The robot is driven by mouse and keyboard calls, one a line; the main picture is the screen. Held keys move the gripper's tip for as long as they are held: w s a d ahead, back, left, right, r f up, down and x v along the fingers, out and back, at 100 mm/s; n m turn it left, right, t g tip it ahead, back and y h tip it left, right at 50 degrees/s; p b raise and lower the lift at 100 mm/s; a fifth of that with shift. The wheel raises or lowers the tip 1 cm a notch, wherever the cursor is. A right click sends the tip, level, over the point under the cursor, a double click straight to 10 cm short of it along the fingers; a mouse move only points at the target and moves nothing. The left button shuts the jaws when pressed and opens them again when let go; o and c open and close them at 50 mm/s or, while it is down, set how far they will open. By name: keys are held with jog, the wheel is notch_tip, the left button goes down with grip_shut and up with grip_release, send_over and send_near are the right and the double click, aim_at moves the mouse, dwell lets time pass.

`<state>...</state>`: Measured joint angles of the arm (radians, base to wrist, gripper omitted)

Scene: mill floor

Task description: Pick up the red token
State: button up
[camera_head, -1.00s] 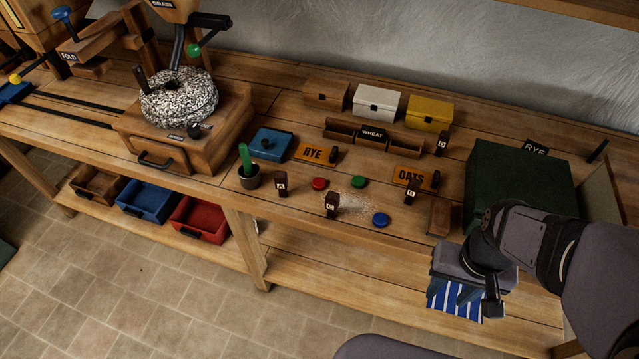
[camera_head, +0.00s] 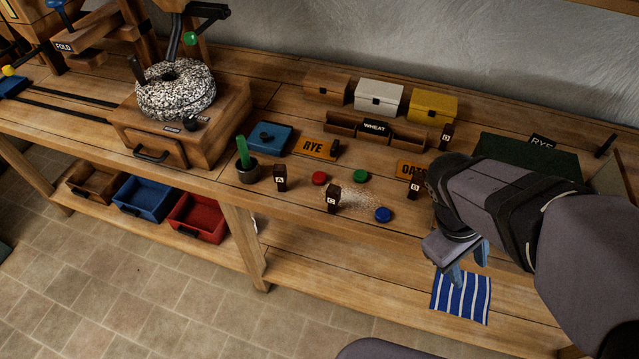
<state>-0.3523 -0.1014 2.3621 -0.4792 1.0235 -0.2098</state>
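The red token (camera_head: 319,178) lies flat on the wooden bench, between the small dark block marked A (camera_head: 280,178) and the green token (camera_head: 360,176). A blue token (camera_head: 383,214) lies nearer the front edge. My gripper (camera_head: 468,266) is at the right, past the bench's front edge in the picture and well away from the red token. Its two fingers show apart, with nothing seen between them.
Another dark block (camera_head: 332,199) stands in front of the red token, beside spilled pale grains (camera_head: 355,198). A pot with a green stick (camera_head: 247,172) stands left. A blue-striped cloth (camera_head: 461,298) lies on the lower shelf (camera_head: 350,285).

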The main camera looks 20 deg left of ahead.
jog(key=w+a+n+t+h+b, duration=0.2)
jog(key=w+a+n+t+b, duration=0.45)
jog(key=w+a+n, duration=0.65)
jog(key=s+a+r+n+t+y+b, duration=0.1)
jog(key=s+a+n+t+y, duration=0.1)
jog(key=a+n+t+y, duration=0.65)
jog(key=s+a+r+n+t+h+b, duration=0.15)
jog(key=a+n, duration=0.35)
jog(key=a, duration=0.9)
jog(key=g, duration=0.1)
send_near(318, 181)
jog(key=shift+w+a+r, duration=0.15)
jog(key=shift+w+r, duration=0.2)
jog(key=shift+w, duration=0.4)
jog(key=shift+f, duration=0.45)
jog(key=shift+w+f+p, duration=0.2)
jog(key=shift+w, duration=1)
jog(key=shift+w+f+p, duration=0.15)
jog(key=shift+w+p, duration=0.05)
jog(key=shift+w, duration=1.05)
jog(key=shift+w+f+p, duration=0.2)
jog(key=shift+w, duration=1)
jog(key=c, duration=0.8)
